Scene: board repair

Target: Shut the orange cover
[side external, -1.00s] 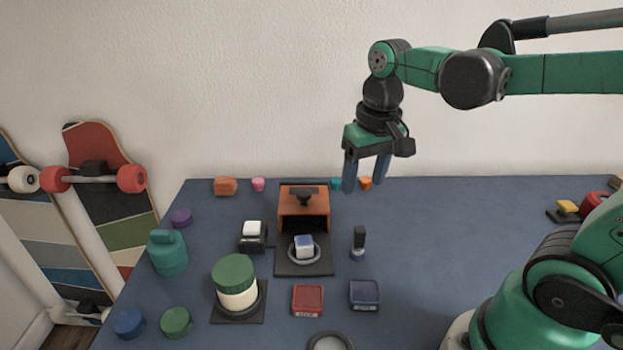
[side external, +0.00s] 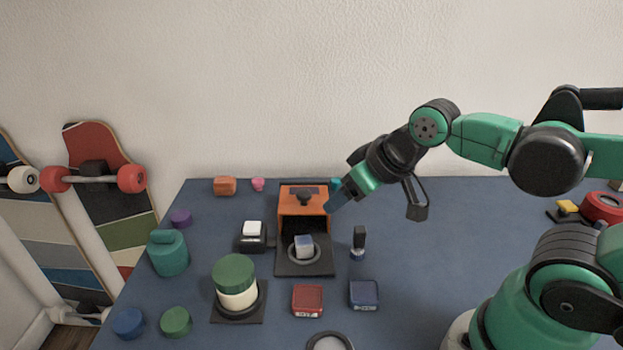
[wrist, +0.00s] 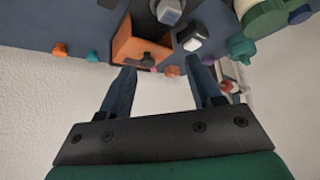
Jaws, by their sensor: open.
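The orange cover (side external: 304,209) stands raised at the back of a black base (side external: 306,268), with a black knob (side external: 304,198) on it. On the base in front of it, a white and blue cube (side external: 303,245) sits inside a grey ring. My gripper (side external: 336,196) is tilted, with its blue fingers beside the cover's right upper edge; whether they touch it I cannot tell. In the wrist view, the two fingers (wrist: 161,82) are spread apart with nothing between them, and the orange cover (wrist: 128,48) shows beyond the left fingertip.
A black block with a white top (side external: 252,235) stands left of the base, and a small black upright piece (side external: 358,241) stands right. A green-lidded jar (side external: 235,283), a red box (side external: 307,300) and a blue box (side external: 364,294) are in front. The table's right middle is clear.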

